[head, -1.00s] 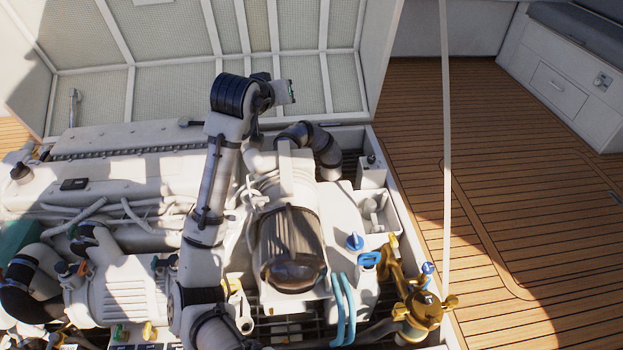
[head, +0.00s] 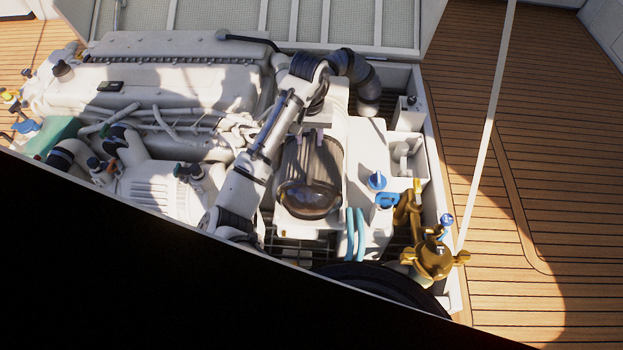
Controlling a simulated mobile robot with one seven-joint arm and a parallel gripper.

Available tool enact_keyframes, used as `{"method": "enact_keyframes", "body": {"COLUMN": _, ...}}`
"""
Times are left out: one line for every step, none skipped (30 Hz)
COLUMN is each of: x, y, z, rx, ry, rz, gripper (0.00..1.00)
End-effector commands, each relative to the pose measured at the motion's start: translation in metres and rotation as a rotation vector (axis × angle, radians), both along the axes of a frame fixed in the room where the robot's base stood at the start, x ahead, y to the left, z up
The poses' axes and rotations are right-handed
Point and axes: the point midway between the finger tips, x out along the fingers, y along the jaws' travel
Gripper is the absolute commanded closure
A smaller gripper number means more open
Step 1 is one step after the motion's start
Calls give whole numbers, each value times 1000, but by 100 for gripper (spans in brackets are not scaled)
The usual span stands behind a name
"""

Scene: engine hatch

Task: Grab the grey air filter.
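The grey air filter (head: 312,165) is a dark, ribbed, see-through-looking cylinder with a rounded brownish front end. It sits on the right part of the white engine in the open hatch. My arm rises from the lower left, bends at the top and comes down behind the filter's upper end. My gripper (head: 310,137) seems to be the small pale shape over the filter's upper part. It is too small and too much in line with the arm to show whether its fingers are apart or touch the filter.
A brass strainer (head: 432,258) and a blue valve handle (head: 376,181) stand right of the filter. A black hose (head: 357,70) curves behind it. The raised hatch lid (head: 300,22) is at the back. Wooden deck (head: 530,190) lies clear at right. Black covers the lower left.

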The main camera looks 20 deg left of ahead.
Motion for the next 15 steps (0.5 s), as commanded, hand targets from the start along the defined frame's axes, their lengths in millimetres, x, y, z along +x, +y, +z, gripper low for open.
{"method": "enact_keyframes", "body": {"x": 0, "y": 0, "z": -3, "rx": 0, "ry": -1, "rz": 0, "gripper": 63}}
{"method": "enact_keyframes", "body": {"x": 0, "y": 0, "z": -4, "rx": 1, "ry": -1, "rz": 0, "gripper": 63}}
{"method": "enact_keyframes", "body": {"x": 0, "y": 0, "z": -7, "rx": 2, "ry": 1, "rz": 0, "gripper": 63}}
{"method": "enact_keyframes", "body": {"x": 0, "y": 0, "z": -10, "rx": 2, "ry": 2, "rz": 0, "gripper": 63}}
{"method": "enact_keyframes", "body": {"x": 1, "y": -1, "z": -13, "rx": 2, "ry": 1, "rz": 0, "gripper": 63}}
{"method": "enact_keyframes", "body": {"x": 1, "y": -2, "z": -20, "rx": 2, "ry": 2, "rz": -1, "gripper": 63}}
{"method": "enact_keyframes", "body": {"x": 1, "y": -2, "z": -24, "rx": 2, "ry": 2, "rz": 0, "gripper": 63}}
{"method": "enact_keyframes", "body": {"x": 2, "y": -3, "z": -29, "rx": 2, "ry": 2, "rz": 0, "gripper": 63}}
{"method": "enact_keyframes", "body": {"x": 2, "y": -3, "z": -36, "rx": 2, "ry": 2, "rz": 1, "gripper": 63}}
{"method": "enact_keyframes", "body": {"x": 2, "y": -3, "z": -40, "rx": 1, "ry": 1, "rz": 1, "gripper": 63}}
{"method": "enact_keyframes", "body": {"x": 2, "y": -3, "z": -44, "rx": 2, "ry": 2, "rz": 1, "gripper": 63}}
{"method": "enact_keyframes", "body": {"x": 2, "y": -3, "z": -48, "rx": 1, "ry": -1, "rz": 0, "gripper": 63}}
{"method": "enact_keyframes", "body": {"x": 2, "y": -4, "z": -50, "rx": 1, "ry": -1, "rz": 0, "gripper": 63}}
{"method": "enact_keyframes", "body": {"x": 2, "y": -4, "z": -52, "rx": 1, "ry": -1, "rz": -1, "gripper": 63}}
{"method": "enact_keyframes", "body": {"x": 2, "y": -4, "z": -53, "rx": 1, "ry": -1, "rz": -1, "gripper": 63}}
